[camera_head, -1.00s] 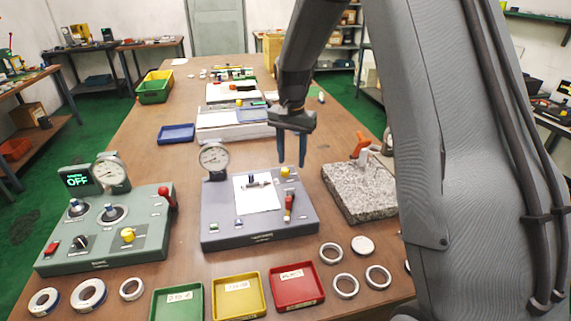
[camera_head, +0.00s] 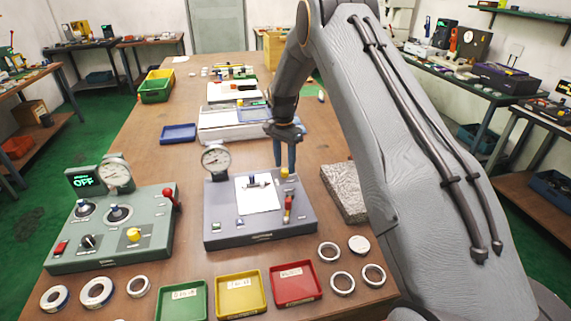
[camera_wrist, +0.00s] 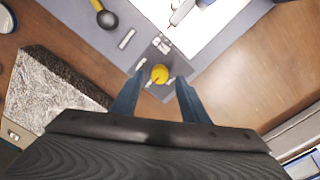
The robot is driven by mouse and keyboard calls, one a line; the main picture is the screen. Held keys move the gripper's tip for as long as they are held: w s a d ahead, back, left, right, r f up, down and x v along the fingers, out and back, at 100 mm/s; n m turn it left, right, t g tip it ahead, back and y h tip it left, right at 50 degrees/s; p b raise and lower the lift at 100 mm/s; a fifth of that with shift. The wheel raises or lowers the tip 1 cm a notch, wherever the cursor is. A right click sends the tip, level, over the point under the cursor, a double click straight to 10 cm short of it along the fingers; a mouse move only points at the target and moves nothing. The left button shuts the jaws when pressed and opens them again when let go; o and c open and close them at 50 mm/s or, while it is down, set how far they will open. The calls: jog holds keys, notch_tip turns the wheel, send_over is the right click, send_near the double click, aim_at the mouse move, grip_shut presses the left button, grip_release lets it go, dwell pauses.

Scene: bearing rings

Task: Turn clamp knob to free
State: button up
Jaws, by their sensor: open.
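A small yellow knob (camera_head: 284,173) stands at the back right corner of the grey fixture (camera_head: 262,231). In the wrist view the knob (camera_wrist: 160,74) shows between my fingertips, on a darker plate. Another yellow knob (camera_head: 134,235) is on the green instrument box (camera_head: 110,257); no readable label tells me which is the clamp knob. My gripper (camera_head: 285,163) points down above the grey fixture's knob. In the wrist view my gripper (camera_wrist: 160,84) is open, with one blue finger on either side of the knob. I cannot tell whether the fingers touch it.
A dial gauge (camera_head: 216,159) stands at the fixture's back left, and a red-handled lever (camera_head: 288,206) is in front of the knob. A granite block (camera_head: 344,189) lies to the right, partly behind my arm. Rings and colored trays line the front.

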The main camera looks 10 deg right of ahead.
jog(key=shift+f, duration=0.85)
grip_shut()
